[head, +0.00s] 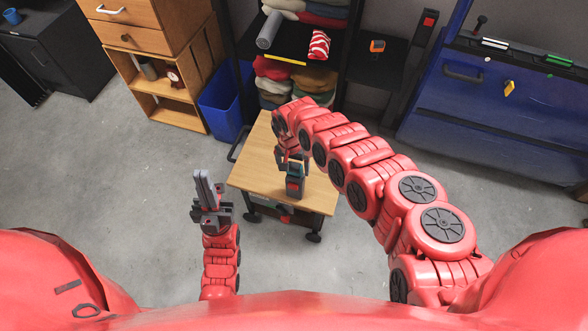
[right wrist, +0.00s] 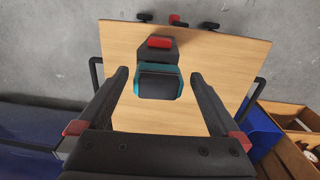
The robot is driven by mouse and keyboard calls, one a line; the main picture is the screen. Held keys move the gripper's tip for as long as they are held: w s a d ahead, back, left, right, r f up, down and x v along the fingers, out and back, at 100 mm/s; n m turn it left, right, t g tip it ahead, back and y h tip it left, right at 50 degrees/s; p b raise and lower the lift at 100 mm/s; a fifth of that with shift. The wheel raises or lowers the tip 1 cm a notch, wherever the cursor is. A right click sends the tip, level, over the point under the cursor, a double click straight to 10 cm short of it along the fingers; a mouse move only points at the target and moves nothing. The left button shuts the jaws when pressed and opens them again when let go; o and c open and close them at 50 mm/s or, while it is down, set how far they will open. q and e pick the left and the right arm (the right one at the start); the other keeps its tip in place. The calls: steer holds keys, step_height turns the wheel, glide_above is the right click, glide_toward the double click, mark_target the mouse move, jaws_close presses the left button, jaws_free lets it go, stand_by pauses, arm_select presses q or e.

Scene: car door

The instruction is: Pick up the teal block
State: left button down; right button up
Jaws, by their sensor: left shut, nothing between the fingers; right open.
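The teal block (right wrist: 157,85) stands on the wooden top of a small cart (head: 258,165). It looks dark grey with teal sides and a red part; in the head view it is small (head: 295,186). My right gripper (head: 291,167) is above the cart top at the block. In the right wrist view my right gripper (right wrist: 160,76) is open, with one finger on each side of the block and visible gaps between. My left gripper (head: 205,187) is shut and empty, left of the cart, pointing up.
A blue bin (head: 226,103) and a wooden drawer cabinet (head: 155,58) stand behind the cart at left. A black shelf with folded cloths (head: 282,75) is behind it. The cart top around the block is mostly clear.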

steer(key=shift+w+d+f, duration=0.1)
steer(key=shift+f, duration=0.05)
steer(key=shift+c, duration=0.3)
steer(key=c, duration=1.3)
steer(key=shift+c, duration=0.2)
